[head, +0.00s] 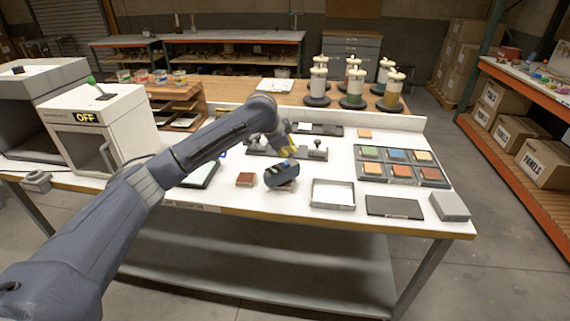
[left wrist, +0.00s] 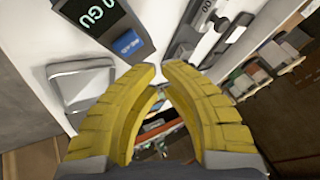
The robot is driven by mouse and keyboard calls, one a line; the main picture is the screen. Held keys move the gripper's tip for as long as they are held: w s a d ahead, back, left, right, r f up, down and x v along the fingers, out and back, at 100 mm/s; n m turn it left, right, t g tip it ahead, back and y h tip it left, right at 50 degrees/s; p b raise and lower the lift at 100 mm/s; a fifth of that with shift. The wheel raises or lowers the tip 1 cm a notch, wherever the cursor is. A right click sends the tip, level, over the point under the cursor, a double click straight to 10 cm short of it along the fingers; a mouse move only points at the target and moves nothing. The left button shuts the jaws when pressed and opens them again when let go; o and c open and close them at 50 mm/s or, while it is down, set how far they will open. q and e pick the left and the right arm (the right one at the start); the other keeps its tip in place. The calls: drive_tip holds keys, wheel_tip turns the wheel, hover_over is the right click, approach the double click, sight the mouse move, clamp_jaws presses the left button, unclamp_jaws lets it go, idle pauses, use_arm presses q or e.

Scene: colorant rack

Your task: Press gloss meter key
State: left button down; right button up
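The gloss meter (head: 281,174) is a dark, tilted device with a display near the front middle of the white table. In the left wrist view the gloss meter (left wrist: 100,18) shows a "GU" display and a blue key marked READ (left wrist: 127,42). My left gripper (head: 290,149) is just behind and above the meter in the head view. Its yellow fingers (left wrist: 160,68) are drawn together with only a narrow gap at the tips and nothing held between them. The READ key lies beyond the fingertips, and they appear apart from it. My right gripper is not in view.
A brown sample (head: 245,179) lies left of the meter. A shallow tray (head: 333,193) and a dark mat (head: 394,207) are to its right. A grey fixture with knobs (head: 317,153) stands behind. A rack of colored panels (head: 401,180) is at the right, a booth marked OFF (head: 98,125) at the left.

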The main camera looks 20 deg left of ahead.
use_arm(q)
drive_tip(key=shift+f, duration=0.7)
drive_tip(key=c, duration=2.1)
unclamp_jaws()
clamp_jaws()
drive_tip(key=shift+f, duration=0.8)
drive_tip(key=shift+r, duration=0.8)
